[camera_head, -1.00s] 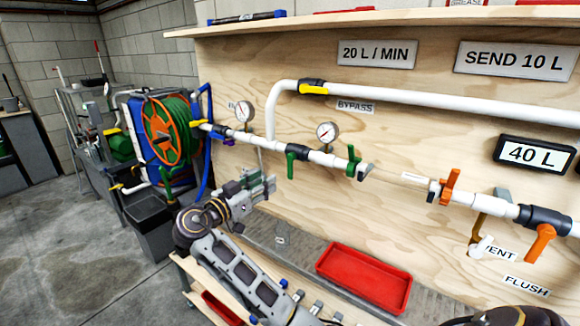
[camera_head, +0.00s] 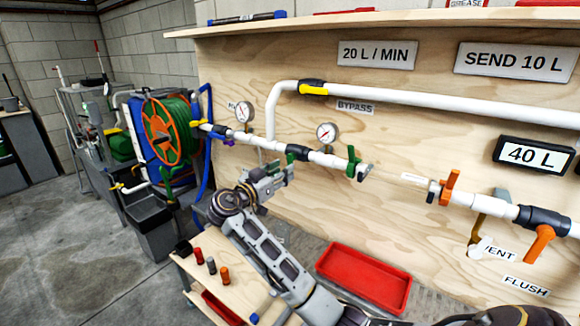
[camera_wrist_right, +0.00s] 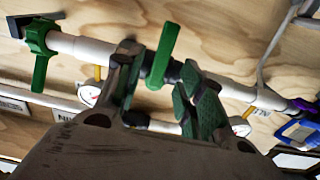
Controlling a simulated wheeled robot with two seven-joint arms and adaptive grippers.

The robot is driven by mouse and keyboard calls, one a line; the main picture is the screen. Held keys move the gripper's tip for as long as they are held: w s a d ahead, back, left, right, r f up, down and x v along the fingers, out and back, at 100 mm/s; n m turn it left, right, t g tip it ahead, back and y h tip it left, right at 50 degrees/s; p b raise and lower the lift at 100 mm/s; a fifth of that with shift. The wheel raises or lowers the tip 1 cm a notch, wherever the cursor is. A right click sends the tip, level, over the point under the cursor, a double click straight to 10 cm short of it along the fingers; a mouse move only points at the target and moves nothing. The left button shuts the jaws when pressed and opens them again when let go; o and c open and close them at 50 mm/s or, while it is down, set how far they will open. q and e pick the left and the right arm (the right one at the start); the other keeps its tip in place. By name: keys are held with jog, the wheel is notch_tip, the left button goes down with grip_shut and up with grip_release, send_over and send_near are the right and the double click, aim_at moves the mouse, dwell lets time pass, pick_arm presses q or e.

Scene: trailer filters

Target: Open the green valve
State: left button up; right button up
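The green valve has a green lever handle (camera_head: 290,158) on a black body in the white pipe along the plywood wall. In the right wrist view the handle (camera_wrist_right: 162,55) hangs across the pipe, between and beyond my fingertips. My right gripper (camera_head: 279,175) is just below the valve in the head view, partly covering the handle's lower end. In the wrist view my right gripper (camera_wrist_right: 160,68) is open, with its two fingers apart; I cannot tell whether either touches the handle. My left gripper is not in view.
Another green fitting (camera_head: 352,163) sits on the pipe to the right, with orange handles (camera_head: 449,188) farther along. Gauges (camera_head: 326,133) stand above the pipe. A red tray (camera_head: 364,277) lies on the bench below. A hose reel (camera_head: 168,130) stands at left.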

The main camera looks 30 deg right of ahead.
jog(key=shift+x, duration=2.55)
grip_shut()
